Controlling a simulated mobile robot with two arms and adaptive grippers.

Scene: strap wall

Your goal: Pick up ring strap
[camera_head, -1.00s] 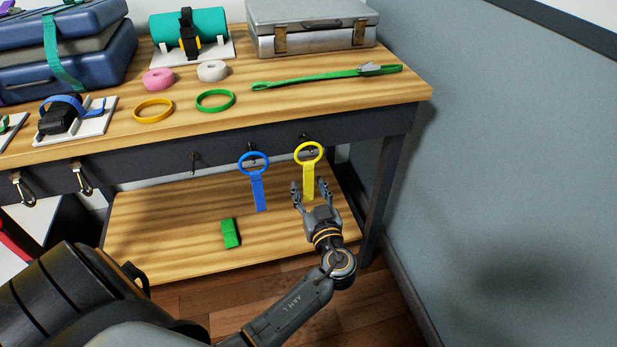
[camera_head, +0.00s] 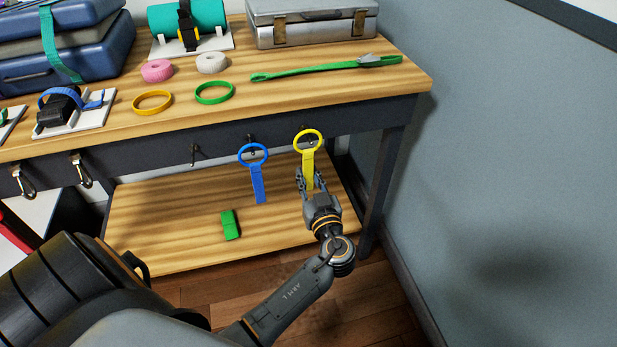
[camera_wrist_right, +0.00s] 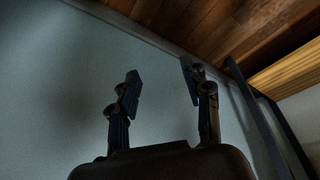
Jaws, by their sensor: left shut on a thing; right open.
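A yellow ring strap (camera_head: 307,160) hangs by its ring at a hook on the dark front rail of the bench, its tab pointing down. My left gripper (camera_head: 311,180) is shut on the lower part of this tab, which its fingers partly hide. A blue ring strap (camera_head: 257,181) hangs at another hook just to the left, apart from the gripper. My right gripper (camera_wrist_right: 160,84) shows in the right wrist view, open and empty, in front of the grey wall. It is not in the head view.
The bench top (camera_head: 330,100) holds a green strap (camera_head: 315,69), green and orange rings, tape rolls and cases. A green block (camera_head: 230,225) lies on the lower shelf (camera_head: 165,225). A bench leg (camera_head: 380,185) and the grey wall (camera_head: 500,180) stand to the right.

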